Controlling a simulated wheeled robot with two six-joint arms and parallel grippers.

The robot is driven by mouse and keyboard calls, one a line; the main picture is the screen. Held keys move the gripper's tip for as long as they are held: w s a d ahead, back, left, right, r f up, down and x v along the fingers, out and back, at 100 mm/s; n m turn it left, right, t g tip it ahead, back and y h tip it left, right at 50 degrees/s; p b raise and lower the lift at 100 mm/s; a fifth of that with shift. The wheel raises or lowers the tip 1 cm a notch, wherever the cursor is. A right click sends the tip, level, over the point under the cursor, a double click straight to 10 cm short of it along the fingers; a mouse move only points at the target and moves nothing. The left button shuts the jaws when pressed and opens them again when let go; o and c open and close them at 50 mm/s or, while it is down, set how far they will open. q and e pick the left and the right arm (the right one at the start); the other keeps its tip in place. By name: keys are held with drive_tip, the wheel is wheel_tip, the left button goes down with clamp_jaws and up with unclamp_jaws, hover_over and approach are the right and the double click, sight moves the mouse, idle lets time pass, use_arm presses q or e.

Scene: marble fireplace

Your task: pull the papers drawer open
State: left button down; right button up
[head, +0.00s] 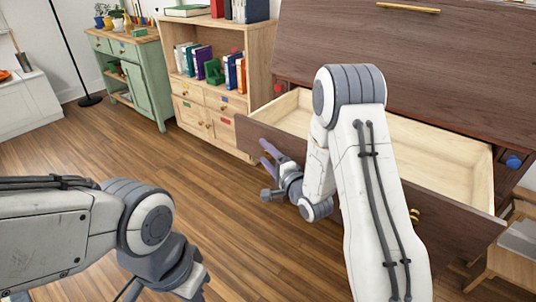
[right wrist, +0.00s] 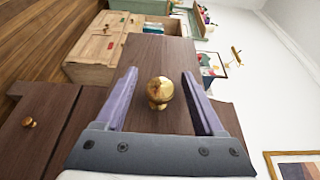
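A wide drawer with a dark wooden front (head: 456,237) and a pale, empty-looking inside (head: 440,152) stands pulled out of the dark wooden cabinet (head: 430,60). I see no papers or label, so I cannot tell that it is the papers drawer. One brass knob (head: 415,215) shows on its front. My right gripper (head: 268,160) is at the front's left part. In the right wrist view its two purple fingers (right wrist: 160,73) are apart, either side of a brass knob (right wrist: 160,91), with gaps visible.
A light wooden bookcase (head: 218,90) with books and small drawers stands left of the open drawer, and a green cabinet (head: 140,80) beyond it. A blue knob (head: 514,162) is on the cabinet's right. A wooden chair (head: 510,260) stands at right. The floor at left is clear.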

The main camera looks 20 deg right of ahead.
drive_tip(key=shift+d, duration=0.3)
drive_tip(key=shift+s+d, duration=0.2)
drive_tip(key=shift+s, duration=0.3)
drive_tip(key=p+v, duration=0.6)
drive_tip(key=v, duration=0.3)
drive_tip(key=shift+s, duration=0.3)
drive_tip(key=shift+a, duration=0.1)
